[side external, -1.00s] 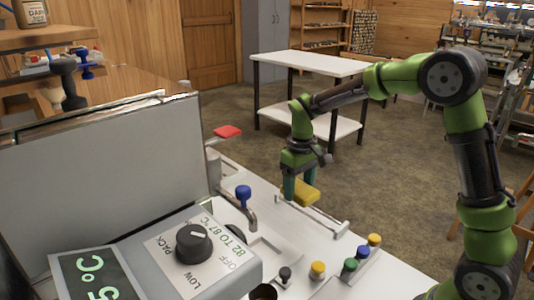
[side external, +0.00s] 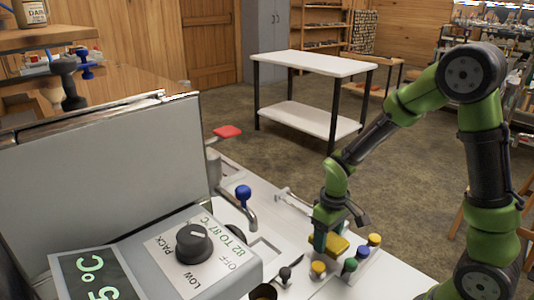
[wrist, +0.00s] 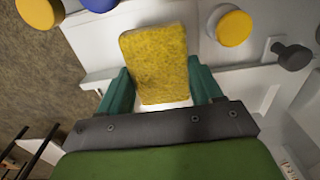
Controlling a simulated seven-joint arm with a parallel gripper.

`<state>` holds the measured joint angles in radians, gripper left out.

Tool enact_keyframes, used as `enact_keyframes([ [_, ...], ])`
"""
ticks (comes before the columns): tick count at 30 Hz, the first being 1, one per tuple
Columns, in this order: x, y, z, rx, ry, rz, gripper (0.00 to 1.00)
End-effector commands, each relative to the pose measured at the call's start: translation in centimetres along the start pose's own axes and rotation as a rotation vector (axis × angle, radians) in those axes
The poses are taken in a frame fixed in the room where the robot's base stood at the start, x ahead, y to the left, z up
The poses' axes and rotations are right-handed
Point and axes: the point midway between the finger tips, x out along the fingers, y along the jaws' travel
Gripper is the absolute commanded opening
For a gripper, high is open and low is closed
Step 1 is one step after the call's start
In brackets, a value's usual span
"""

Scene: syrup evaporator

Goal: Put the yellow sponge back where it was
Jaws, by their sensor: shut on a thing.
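The yellow sponge (wrist: 155,62) is a rough yellow block held between the two teal fingers of my gripper (wrist: 160,88) in the wrist view. In the side external view my gripper (side external: 328,240) is shut on the sponge (side external: 341,246) above the white counter. The sponge is close to the row of coloured knobs there. I cannot tell whether it touches the counter or a knob.
A yellow knob (side external: 318,268), a green knob (side external: 350,265), a blue knob (side external: 363,251) and another yellow knob (side external: 374,239) stand near the gripper. A black knob (side external: 285,273) and a blue-handled tap (side external: 243,194) are to the left. A white bar (side external: 290,200) lies behind.

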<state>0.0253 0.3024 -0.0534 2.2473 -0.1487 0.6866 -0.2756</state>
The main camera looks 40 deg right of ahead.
Motion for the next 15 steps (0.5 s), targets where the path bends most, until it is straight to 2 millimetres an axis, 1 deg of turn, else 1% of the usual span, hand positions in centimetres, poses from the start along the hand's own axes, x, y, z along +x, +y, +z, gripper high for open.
enact_keyframes([
  [1,0.9,0.0,0.1,0.001,-0.007,-0.001,0.36],
  [3,1.9,0.0,0.1,-0.001,-0.006,0.000,0.36],
  [6,2.6,0.0,0.1,0.000,-0.003,-0.001,0.36],
  [15,2.7,0.0,0.0,0.000,-0.001,0.000,0.36],
])
